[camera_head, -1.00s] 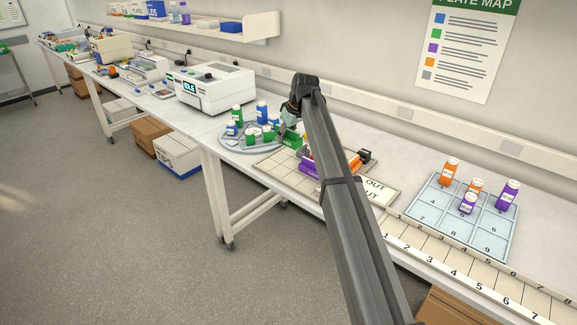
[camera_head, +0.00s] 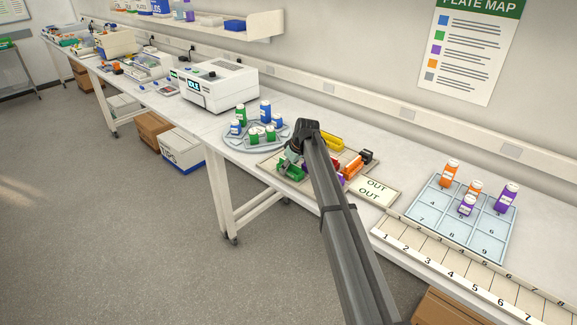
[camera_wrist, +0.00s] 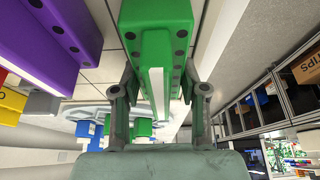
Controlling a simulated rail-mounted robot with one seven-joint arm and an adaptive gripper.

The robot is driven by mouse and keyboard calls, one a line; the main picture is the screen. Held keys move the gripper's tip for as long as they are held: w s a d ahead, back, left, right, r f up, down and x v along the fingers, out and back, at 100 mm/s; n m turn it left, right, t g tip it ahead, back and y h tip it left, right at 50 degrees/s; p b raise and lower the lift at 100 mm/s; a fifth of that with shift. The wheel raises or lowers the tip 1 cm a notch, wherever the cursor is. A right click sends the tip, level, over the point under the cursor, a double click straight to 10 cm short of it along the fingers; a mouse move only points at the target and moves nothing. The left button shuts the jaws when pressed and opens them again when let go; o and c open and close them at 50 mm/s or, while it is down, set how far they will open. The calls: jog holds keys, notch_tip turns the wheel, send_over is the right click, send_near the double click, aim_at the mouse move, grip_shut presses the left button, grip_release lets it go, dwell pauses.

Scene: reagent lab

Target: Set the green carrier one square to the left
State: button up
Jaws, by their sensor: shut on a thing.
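The green carrier (camera_head: 291,171) is at the front left part of the square-marked board (camera_head: 270,163). My gripper (camera_head: 292,157) is over it and shut on it. In the wrist view the green carrier (camera_wrist: 158,45) is a long green block with dark round dots, between the two fingers of my gripper (camera_wrist: 158,95). The wrist view also shows a purple carrier (camera_wrist: 50,40) to its left, apart from it. I cannot tell whether the green carrier touches the board.
A yellow carrier (camera_head: 333,142) and a red one (camera_head: 351,169) stand on the board, partly behind my arm. A round rack (camera_head: 232,144) with blue and green bottles stands left of the board. An OUT card (camera_head: 375,191) and a numbered tray (camera_head: 425,202) with bottles lie right.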

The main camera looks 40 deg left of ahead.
jog(key=shift+f, duration=0.15)
jog(key=o, duration=1.2)
jog(key=b+v, duration=0.3)
jog(key=v, duration=0.9)
